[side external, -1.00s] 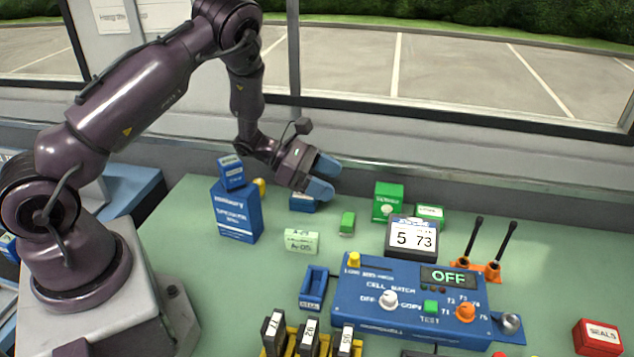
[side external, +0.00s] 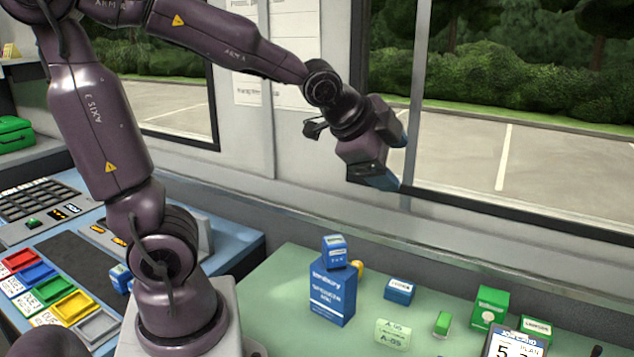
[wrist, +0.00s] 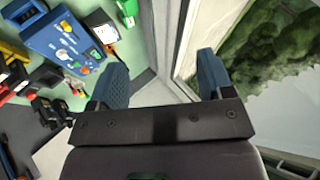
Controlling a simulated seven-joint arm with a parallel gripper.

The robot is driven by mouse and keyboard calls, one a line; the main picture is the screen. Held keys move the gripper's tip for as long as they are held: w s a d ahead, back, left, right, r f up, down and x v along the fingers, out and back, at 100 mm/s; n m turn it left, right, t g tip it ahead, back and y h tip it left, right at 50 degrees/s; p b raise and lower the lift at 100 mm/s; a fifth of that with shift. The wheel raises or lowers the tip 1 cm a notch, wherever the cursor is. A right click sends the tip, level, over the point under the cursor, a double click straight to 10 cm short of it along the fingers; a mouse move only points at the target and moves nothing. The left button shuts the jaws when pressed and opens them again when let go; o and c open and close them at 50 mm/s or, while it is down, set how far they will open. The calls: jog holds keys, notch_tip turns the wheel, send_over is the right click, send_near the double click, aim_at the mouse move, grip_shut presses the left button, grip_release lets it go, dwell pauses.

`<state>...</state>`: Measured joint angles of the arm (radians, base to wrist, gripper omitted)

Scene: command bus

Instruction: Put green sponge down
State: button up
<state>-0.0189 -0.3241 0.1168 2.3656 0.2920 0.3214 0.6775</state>
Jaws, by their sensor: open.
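A small green block that looks like the green sponge (side external: 442,323) lies on the pale green table in the side view. My gripper (side external: 394,158) is high above the table in front of the window, well above and to the left of the block. Its two blue fingers are apart with nothing between them. In the wrist view my gripper (wrist: 162,78) is open and empty, with the wall and window frame beyond. I cannot make out the sponge in the wrist view.
A tall blue box (side external: 332,293) carries a smaller blue box (side external: 334,252). A low blue box (side external: 399,290), a pale labelled block (side external: 392,334) and green boxes (side external: 490,306) stand around the block. The blue control panel (wrist: 62,42) shows in the wrist view.

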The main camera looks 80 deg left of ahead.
jog(key=s+d+n+g+h, duration=0.2)
jog(key=s+d+n, duration=0.4)
jog(key=s, duration=0.7)
jog(key=n+g, duration=0.1)
jog(key=n, duration=0.1)
jog(key=shift+n, duration=0.4)
